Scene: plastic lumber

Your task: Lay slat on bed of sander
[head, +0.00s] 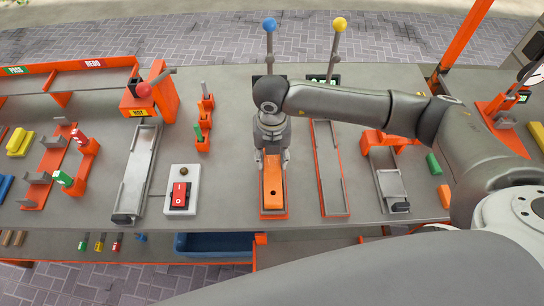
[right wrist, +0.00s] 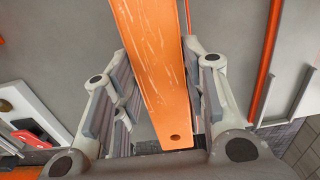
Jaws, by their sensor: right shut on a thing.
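The orange slat (head: 273,187) has a small dark hole at its near end and points toward the bench's front edge. My right gripper (head: 272,158) comes from above and is shut on the slat. In the right wrist view the slat (right wrist: 158,70) runs lengthwise between the two sides of the gripper (right wrist: 155,100). Below the slat is a narrow orange-edged bed (head: 274,215), mostly hidden; I cannot tell if they touch. A second grey, orange-edged bed (head: 329,180) lies empty to the right. Neither bed is clearly marked as the sander. My left gripper is not in view.
A blue-knobbed lever (head: 269,25) and a yellow-knobbed lever (head: 340,25) rise behind. To the left are a switch box (head: 181,190) with a red rocker and a grey track (head: 138,172) by a HOT unit (head: 150,95). A grey fixture (head: 389,182) stands right.

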